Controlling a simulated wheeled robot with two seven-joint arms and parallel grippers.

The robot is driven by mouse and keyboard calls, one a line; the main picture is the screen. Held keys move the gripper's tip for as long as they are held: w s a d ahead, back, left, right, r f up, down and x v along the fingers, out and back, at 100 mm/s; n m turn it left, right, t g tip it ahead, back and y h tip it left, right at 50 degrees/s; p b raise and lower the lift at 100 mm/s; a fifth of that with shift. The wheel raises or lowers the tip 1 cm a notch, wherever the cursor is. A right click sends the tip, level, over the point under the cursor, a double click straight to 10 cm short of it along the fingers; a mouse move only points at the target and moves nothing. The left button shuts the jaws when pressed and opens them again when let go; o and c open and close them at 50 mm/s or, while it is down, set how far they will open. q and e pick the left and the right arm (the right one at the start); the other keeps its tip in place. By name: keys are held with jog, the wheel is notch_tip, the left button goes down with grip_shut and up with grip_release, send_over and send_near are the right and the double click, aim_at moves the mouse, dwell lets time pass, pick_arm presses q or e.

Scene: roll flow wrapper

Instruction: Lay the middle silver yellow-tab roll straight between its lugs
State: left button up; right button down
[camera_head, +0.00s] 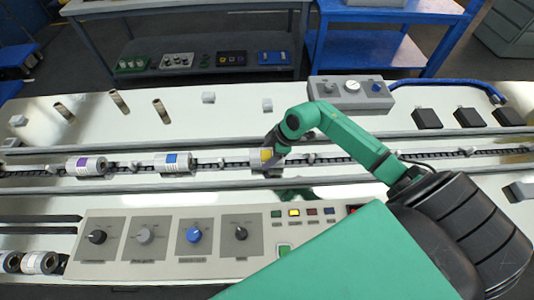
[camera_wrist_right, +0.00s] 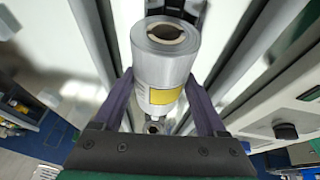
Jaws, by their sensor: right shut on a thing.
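The silver roll with the yellow tab (camera_head: 265,157) is at the chain conveyor in the head view, right of the blue-tab roll. My right gripper (camera_head: 276,151) is on it and partly hides it. In the right wrist view the silver roll (camera_wrist_right: 165,58) lies between the two purple fingers of my right gripper (camera_wrist_right: 160,88), which is shut on it. Its open end faces the top of the picture and its length runs roughly along the chain. I cannot tell whether it touches the chain or sits between lugs (camera_head: 222,162). My left gripper is not in view.
A purple-tab roll (camera_head: 86,166) and a blue-tab roll (camera_head: 174,162) lie on the chain to the left. A control panel with knobs (camera_head: 170,240) stands in front. A grey switch box (camera_head: 350,92) and black blocks (camera_head: 468,117) stand behind the chain. More rolls (camera_head: 40,263) sit at lower left.

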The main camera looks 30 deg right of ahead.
jog(key=shift+f, duration=0.4)
grip_release()
jog(key=b+v, duration=0.2)
jog(key=v, duration=1.2)
jog(key=shift+s+r, duration=0.15)
jog(key=shift+r, duration=0.15)
